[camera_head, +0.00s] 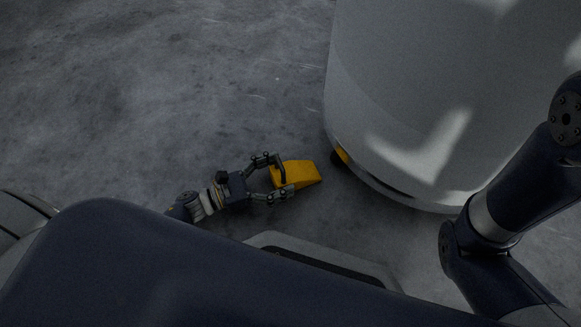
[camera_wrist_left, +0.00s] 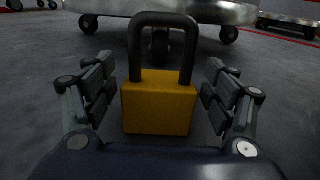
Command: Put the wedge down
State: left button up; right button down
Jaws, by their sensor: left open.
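The wedge (camera_head: 303,173) is a yellow-orange block with a dark handle, resting on the grey floor beside the large pale can. My left gripper (camera_head: 279,175) is open around the wedge's handle end, its fingers on either side. In the left wrist view the wedge (camera_wrist_left: 158,105) stands between the two open fingers (camera_wrist_left: 160,95), with a visible gap on each side. Its dark handle loop rises toward the camera's top. My right gripper does not show; only part of my right arm is at the right.
The large pale cylindrical can (camera_head: 420,100) stands on the floor just right of the wedge. In the left wrist view a caster wheel (camera_wrist_left: 160,45) sits under a round base (camera_wrist_left: 205,10) behind the wedge. The floor (camera_head: 150,100) at the upper left is clear.

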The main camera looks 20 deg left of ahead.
pick_arm(q)
jog(key=p+v, duration=0.1)
jog(key=v, duration=0.2)
jog(key=p+v, duration=0.1)
jog(key=v, duration=0.3)
jog(key=shift+r, duration=0.2)
jog(key=shift+s+a+f, duration=0.1)
jog(key=shift+s+a, duration=0.35)
jog(key=shift+a, duration=0.1)
jog(key=shift+d, duration=0.1)
